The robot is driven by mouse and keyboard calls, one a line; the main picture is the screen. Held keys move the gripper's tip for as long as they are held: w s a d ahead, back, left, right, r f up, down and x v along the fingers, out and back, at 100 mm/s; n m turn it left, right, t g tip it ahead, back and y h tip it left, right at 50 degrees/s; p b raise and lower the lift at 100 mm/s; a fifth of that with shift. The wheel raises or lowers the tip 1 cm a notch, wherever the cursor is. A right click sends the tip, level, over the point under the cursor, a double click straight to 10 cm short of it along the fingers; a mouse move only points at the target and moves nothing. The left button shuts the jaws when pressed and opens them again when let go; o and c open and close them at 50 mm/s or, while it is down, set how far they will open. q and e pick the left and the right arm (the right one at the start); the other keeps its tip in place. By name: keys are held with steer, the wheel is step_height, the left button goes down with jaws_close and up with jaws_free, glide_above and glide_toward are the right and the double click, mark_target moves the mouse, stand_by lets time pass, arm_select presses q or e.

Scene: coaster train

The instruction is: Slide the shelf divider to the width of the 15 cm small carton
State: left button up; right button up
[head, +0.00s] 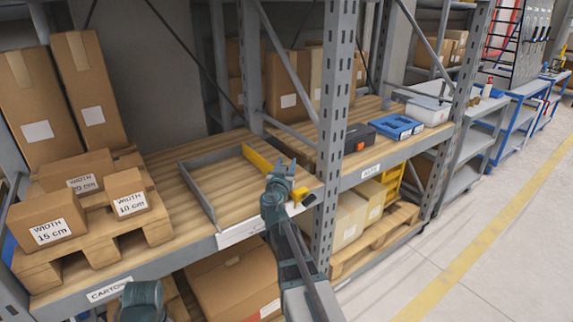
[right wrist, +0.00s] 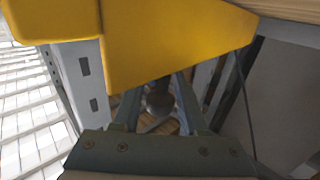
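The small carton labelled "WIDTH 15 cm" (head: 38,214) sits at the front left of a wooden pallet on the shelf. The yellow shelf divider (head: 257,158) stands on the shelf board, right of a grey fixed side wall (head: 196,190), with a wide empty bay between them. My right gripper (head: 292,182) is at the divider's front end and partly covers it. In the right wrist view the yellow plate (right wrist: 175,45) is close and hides the fingertips. The fingers (right wrist: 158,98) stand apart, with a gap between them. My left gripper is out of view; only part of that arm shows at the bottom.
Cartons labelled 20 cm (head: 78,170) and 10 cm (head: 127,191) share the pallet (head: 98,250). A grey upright post (head: 333,120) stands right of my right gripper. Beyond it are a blue bin (head: 397,127) and a dark box (head: 358,138).

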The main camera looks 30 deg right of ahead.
jaws_close()
stand_by(1.1)
